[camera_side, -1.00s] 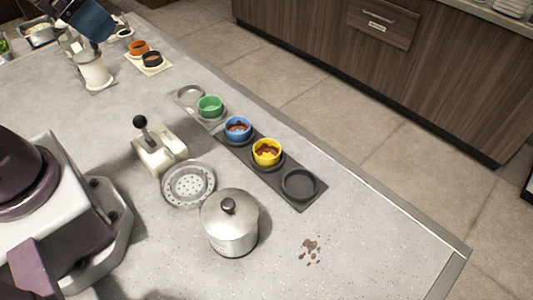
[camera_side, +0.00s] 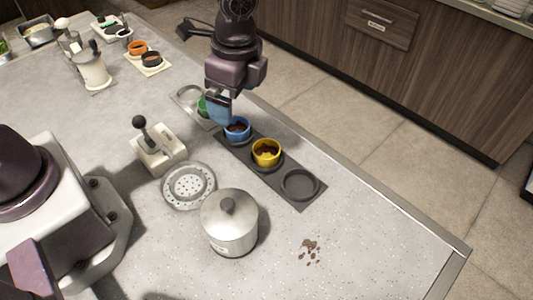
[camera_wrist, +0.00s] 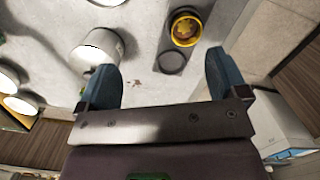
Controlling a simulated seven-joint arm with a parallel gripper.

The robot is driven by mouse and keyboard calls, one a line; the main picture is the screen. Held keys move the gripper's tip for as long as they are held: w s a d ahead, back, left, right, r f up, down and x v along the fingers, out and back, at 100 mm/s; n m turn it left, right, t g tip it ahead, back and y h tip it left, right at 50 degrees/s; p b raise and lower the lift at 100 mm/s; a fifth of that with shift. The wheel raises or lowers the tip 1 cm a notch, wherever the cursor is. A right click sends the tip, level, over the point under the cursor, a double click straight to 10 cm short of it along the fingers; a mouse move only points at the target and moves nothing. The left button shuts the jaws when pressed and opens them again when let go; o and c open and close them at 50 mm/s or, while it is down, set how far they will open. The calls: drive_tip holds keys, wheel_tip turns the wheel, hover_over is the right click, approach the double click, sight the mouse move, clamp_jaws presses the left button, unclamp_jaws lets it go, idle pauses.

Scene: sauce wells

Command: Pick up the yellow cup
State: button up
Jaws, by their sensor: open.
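The yellow cup (camera_side: 266,152) holds something brown and sits in a well of the dark tray (camera_side: 228,145). It also shows in the wrist view (camera_wrist: 184,30), beyond and between my fingers. The blue cup (camera_side: 237,131) sits in the well beside it, with brown contents. The green cup (camera_side: 202,104) is mostly hidden behind my gripper. My gripper (camera_side: 219,112) is above the blue and green cups in the side view, up and left of the yellow cup. Its two blue fingers are spread with nothing between them in the wrist view (camera_wrist: 160,82).
An empty well (camera_side: 300,184) lies right of the yellow cup. A lidded metal pot (camera_side: 230,224), a perforated round plate (camera_side: 188,184) and a lever device (camera_side: 158,149) stand nearby. Brown spots (camera_side: 310,250) mark the counter. The front right counter is otherwise clear.

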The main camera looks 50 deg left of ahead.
sight(266, 157)
drive_tip(key=w+d+f+m, duration=0.35)
drive_tip(key=w+m, duration=0.25)
drive_tip(key=m, duration=0.3)
drive_tip(key=shift+t, duration=0.4)
drive_tip(key=f, duration=0.4)
drive_tip(key=a+f, duration=0.1)
drive_tip(key=f, duration=0.8)
drive_tip(key=shift+a, duration=0.35)
drive_tip(key=shift+c, duration=0.2)
drive_tip(key=c, duration=0.9)
